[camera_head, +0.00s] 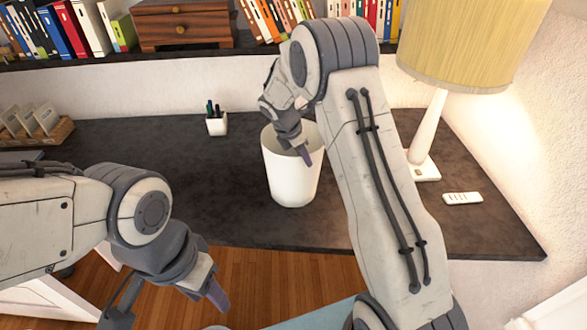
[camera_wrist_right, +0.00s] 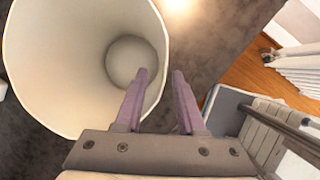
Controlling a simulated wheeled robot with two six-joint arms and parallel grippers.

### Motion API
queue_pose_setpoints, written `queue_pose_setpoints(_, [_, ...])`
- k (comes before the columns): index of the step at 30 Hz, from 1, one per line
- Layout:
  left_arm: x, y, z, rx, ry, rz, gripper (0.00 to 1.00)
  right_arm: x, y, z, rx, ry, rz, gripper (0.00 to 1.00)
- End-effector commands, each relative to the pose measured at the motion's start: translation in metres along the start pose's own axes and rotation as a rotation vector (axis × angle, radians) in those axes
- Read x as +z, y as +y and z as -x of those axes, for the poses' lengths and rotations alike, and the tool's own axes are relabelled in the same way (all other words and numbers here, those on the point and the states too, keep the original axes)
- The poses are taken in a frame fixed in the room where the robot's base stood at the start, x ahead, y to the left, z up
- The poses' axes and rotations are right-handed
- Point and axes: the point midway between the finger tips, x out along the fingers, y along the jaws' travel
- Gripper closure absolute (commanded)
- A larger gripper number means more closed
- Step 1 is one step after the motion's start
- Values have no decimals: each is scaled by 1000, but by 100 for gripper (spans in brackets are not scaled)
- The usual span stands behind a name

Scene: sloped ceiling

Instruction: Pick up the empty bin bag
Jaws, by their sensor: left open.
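A white, round bin (camera_head: 292,180) stands upright on the dark desk. Its wide opening also shows in the right wrist view (camera_wrist_right: 60,75), with a pale inside and a round bottom. I cannot make out a separate bin bag. My right gripper (camera_head: 304,152) is at the bin's rim. In the right wrist view, my right gripper's fingers (camera_wrist_right: 160,80) are apart, with the rim seeming to pass between them; contact is unclear. My left gripper (camera_head: 216,294) is open and empty, low in front of the desk's front edge.
A lamp (camera_head: 430,130) and a small white remote-like object (camera_head: 462,198) are at the right. A bookshelf (camera_head: 90,66) runs along the back.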

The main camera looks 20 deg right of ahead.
Motion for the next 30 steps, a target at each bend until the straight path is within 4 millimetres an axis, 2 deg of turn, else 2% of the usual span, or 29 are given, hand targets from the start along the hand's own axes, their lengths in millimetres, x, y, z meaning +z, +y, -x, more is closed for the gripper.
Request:
queue_pose_setpoints(3, [-1, 1, 14, 0, 0, 1, 50, -1, 1, -16, -7, 1, 1, 62])
queue_pose_setpoints(7, [-1, 1, 16, 0, 0, 1, 50, -1, 1, -33, -4, 0, -1, 62])
queue_pose_setpoints(16, [-1, 1, 16, 0, 0, 1, 50, -2, 2, -39, -1, 1, -2, 62])
queue_pose_setpoints(19, [-1, 1, 16, 0, 0, 1, 50, -2, 2, -39, -1, 1, -2, 100])
queue_pose_setpoints(30, [-1, 1, 16, 0, 0, 1, 50, -2, 2, -39, -1, 1, -2, 100])
